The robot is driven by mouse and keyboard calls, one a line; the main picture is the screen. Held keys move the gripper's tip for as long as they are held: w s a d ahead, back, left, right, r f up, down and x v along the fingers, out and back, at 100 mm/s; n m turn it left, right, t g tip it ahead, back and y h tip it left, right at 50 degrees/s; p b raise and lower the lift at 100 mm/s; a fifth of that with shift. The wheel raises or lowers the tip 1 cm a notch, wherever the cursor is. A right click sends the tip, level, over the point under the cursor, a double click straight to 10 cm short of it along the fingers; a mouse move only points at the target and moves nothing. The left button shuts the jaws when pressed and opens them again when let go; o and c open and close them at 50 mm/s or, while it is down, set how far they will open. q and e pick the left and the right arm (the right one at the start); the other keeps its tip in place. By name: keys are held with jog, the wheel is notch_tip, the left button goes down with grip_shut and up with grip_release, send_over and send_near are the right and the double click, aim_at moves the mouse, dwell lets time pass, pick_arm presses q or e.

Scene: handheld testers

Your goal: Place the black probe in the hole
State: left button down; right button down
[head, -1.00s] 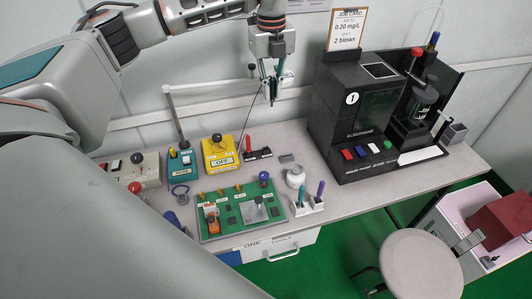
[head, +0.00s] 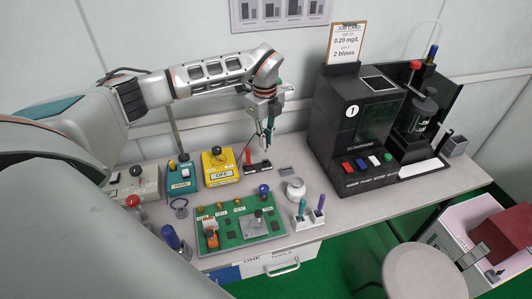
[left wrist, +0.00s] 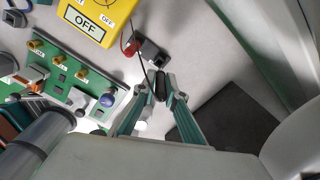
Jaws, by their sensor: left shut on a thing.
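My left gripper (head: 268,138) is shut on the black probe, pointing down over the back of the bench. In the left wrist view the black probe (left wrist: 160,87) shows end-on between the fingertips (left wrist: 160,92), with a thin dark lead running from it. Just beyond it is a small dark holder (left wrist: 151,54) with the red probe (left wrist: 130,46) at one side; the holder (head: 260,169) also shows in the head view, below the gripper. I cannot tell whether the probe tip touches the holder, and its hole is not clear. My right gripper is out of view.
The yellow tester (head: 219,168) stands left of the holder, and a green board (head: 235,230) lies in front. A white jar (head: 295,188) and a stand with teal and purple tools (head: 308,219) are to the right. The black machine (head: 355,120) stands further right.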

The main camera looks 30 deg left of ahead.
aim_at(266, 132)
pick_arm(q)
jog(key=shift+f, duration=2.95)
jog(key=shift+f, duration=0.15)
jog(key=c, duration=2.1)
grip_release()
notch_tip(266, 132, up, 12)
jog(key=shift+s+r, duration=0.15)
jog(key=shift+d, duration=0.1)
